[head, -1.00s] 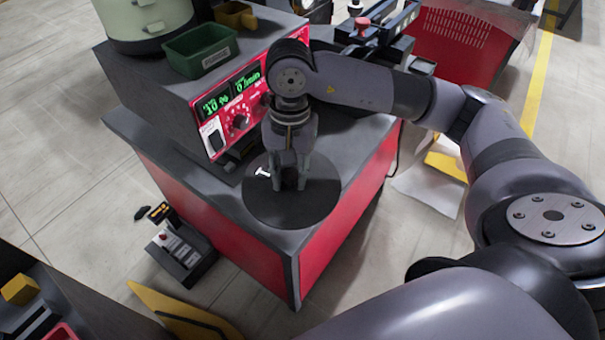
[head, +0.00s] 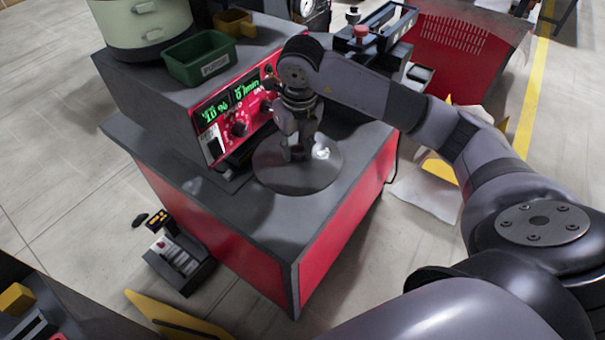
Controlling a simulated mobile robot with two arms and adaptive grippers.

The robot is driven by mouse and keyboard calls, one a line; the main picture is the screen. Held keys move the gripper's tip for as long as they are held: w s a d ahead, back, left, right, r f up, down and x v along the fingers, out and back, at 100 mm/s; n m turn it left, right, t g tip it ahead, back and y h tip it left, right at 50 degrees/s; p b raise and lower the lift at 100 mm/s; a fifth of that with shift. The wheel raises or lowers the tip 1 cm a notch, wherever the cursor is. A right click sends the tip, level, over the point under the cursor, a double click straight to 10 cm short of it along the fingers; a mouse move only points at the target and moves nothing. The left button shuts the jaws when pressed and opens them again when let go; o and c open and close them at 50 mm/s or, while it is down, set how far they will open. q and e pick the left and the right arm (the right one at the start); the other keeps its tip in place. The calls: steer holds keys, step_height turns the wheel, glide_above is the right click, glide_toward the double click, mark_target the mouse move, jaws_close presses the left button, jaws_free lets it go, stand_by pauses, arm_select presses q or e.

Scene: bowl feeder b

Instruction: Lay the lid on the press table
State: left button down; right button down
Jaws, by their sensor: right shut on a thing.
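The lid is a round, flat grey disc (head: 270,174) over the dark top of the press table (head: 240,222), close in front of the red control panel. My right gripper (head: 297,153) points down at the middle of the lid and is shut on it; the fingers hide the part that they grip. The lid looks level and at or just above the table top; I cannot tell whether it touches. A small bright spot shows on the lid to the right of the fingers. My left gripper is not in view.
The grey control box with its red panel (head: 238,112) stands behind the lid, bearing a green bin (head: 200,55) and a pale round bowl unit (head: 140,24). A device with a red knob (head: 361,33) stands at the back right. The table's front part is bare.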

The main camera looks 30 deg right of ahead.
steer(key=m, duration=0.2)
steer(key=w+d+m, duration=0.1)
steer(key=m, duration=0.1)
steer(key=shift+d+f+m+h, duration=0.15)
steer(key=shift+d+m+h, duration=0.05)
steer(key=shift+m+h, duration=0.1)
steer(key=m, duration=0.2)
steer(key=d+m, duration=0.1)
steer(key=w+m, duration=0.1)
steer(key=m, duration=0.1)
steer(key=shift+d+f+m+h, duration=0.25)
steer(key=shift+d+m+h, duration=0.05)
steer(key=shift+d, duration=0.05)
steer(key=shift+f, duration=0.25)
step_height(320, 180, down, 9)
steer(key=shift+r+p, duration=0.1)
steer(key=shift+p, duration=0.75)
steer(key=shift+d+f, duration=0.1)
steer(key=shift+f, duration=0.25)
steer(key=shift+f, duration=0.1)
steer(key=c, duration=1.8)
jaws_free()
steer(key=shift+f, duration=0.1)
steer(key=o, duration=0.5)
